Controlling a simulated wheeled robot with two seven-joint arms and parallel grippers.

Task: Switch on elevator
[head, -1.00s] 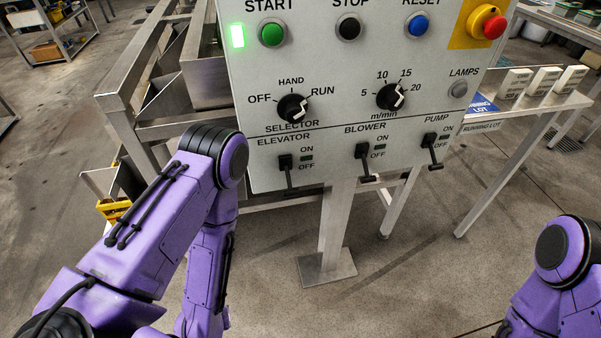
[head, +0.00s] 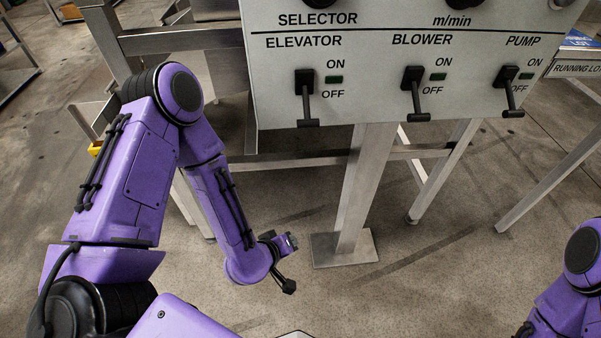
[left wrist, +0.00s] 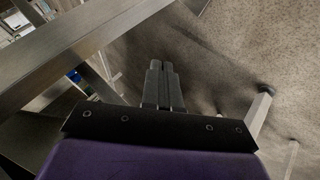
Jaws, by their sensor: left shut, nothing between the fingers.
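The elevator switch (head: 306,95) is at the lower left of the grey control panel (head: 400,60) in the head view. Its black lever points down, toward the OFF label, and the small green lamp (head: 335,79) beside it looks dark. My left gripper (head: 289,286) is below the panel and to the lower left of its post, well apart from the switch. In the left wrist view its two dark fingers (left wrist: 162,66) are together with nothing between them. My right gripper is out of view; only part of my right arm shows at the lower right.
The blower switch (head: 413,92) and pump switch (head: 511,91) sit to the right on the same panel, levers down. A metal post (head: 362,190) holds the panel above the floor. Steel frame legs stand behind it. The floor in front of the post is clear.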

